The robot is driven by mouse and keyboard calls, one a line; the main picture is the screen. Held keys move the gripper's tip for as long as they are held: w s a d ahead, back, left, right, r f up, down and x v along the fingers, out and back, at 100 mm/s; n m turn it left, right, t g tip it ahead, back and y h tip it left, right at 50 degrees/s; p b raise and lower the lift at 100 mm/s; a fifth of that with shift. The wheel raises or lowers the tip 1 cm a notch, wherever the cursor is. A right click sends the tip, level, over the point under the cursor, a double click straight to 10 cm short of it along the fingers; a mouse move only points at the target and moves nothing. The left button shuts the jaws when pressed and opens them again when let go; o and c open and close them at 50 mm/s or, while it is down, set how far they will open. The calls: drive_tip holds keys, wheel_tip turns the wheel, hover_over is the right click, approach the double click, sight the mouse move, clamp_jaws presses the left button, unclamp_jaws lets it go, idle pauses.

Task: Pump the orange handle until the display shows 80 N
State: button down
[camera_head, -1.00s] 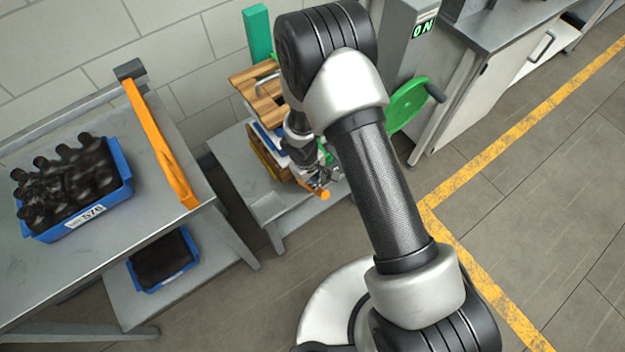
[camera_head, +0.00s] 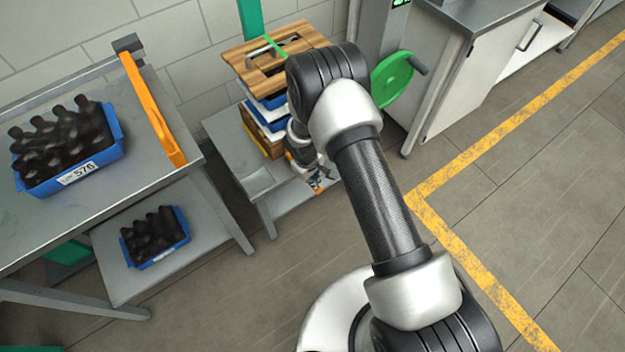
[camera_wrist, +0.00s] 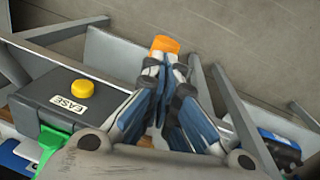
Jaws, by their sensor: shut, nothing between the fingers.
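The orange handle (camera_wrist: 165,44) shows its end in the wrist view, right at the tips of my gripper (camera_wrist: 168,68). The fingers are together with nothing between them. They overlap the handle's near side, and I cannot tell whether they touch it. In the head view my gripper (camera_head: 317,180) is low in front of the stacked press, and my arm hides part of it. A sliver of the green-lit display (camera_head: 400,3) shows at the top edge, cut off and not readable.
A dark box with a yellow button (camera_wrist: 82,89) and a label reading "EASE" is left of my gripper. A green handwheel (camera_head: 392,80) is right of my arm. A wooden board (camera_head: 245,58) tops the stack. A bench with a blue bin (camera_head: 112,140) stands left.

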drive_tip(key=shift+s+d+f, duration=0.1)
drive_tip(key=shift+s+f, duration=0.05)
drive_tip(key=shift+f, duration=0.2)
idle(0.3)
drive_tip(key=s+d+r+p, duration=0.1)
drive_tip(key=s+r, duration=0.2)
drive_tip(key=r, duration=0.2)
drive_tip(key=s+d+r+p, duration=0.1)
drive_tip(key=s+r+p, duration=0.1)
drive_tip(key=r, duration=0.4)
drive_tip(key=shift+s, duration=0.85)
drive_tip(key=shift+a+r, duration=0.1)
